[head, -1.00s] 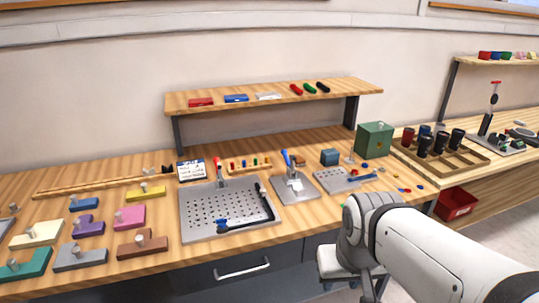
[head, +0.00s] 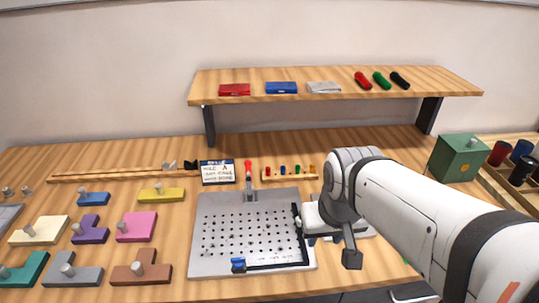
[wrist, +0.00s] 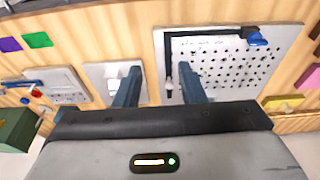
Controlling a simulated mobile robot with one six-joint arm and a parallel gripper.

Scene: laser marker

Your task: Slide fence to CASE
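A grey plate with rows of holes (head: 213,262) lies on the bench. Black bars form an L along its right and front edges in the head view, and they look like the fence (head: 298,230). A blue block (head: 238,265) sits near the left end of the front bar. The wrist view shows the black bars (wrist: 168,65) and the blue block (wrist: 256,39) too. My gripper (wrist: 157,82) is open, with one finger on each side of the upright bar in that picture. I cannot tell its height or any contact. No CASE label is readable.
A red-handled clamp (head: 248,178) and a lettered card (head: 217,172) stand behind the plate. A small pale fixture (wrist: 98,72) lies beside it. Coloured knobbed blocks, including a pink one (head: 137,226), fill the left bench. A shelf (head: 330,97) spans the back.

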